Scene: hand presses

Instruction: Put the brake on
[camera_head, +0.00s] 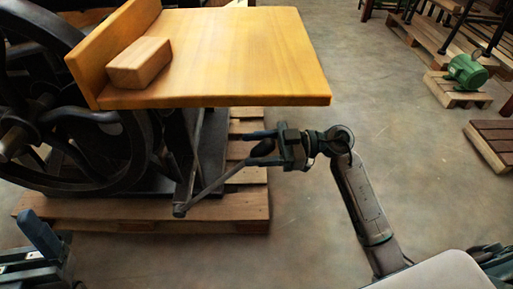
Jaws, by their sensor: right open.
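A dark lever with a black grip (262,148) slants up to the right from a low pivot on the press, below the wooden table. I take it to be the brake lever. My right gripper (263,147) is open, with one finger above and one below the lever's grip end. I cannot tell whether the fingers touch it. My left gripper (40,240) shows only in part at the lower left, away from the lever, and its jaws are not clear.
The press's large black wheel (70,185) stands at the left on a wooden pallet (240,210). The wooden table (230,55) overhangs the lever and carries a wooden block (139,64). A green motor (468,70) sits on a small pallet at the far right. Open floor lies between.

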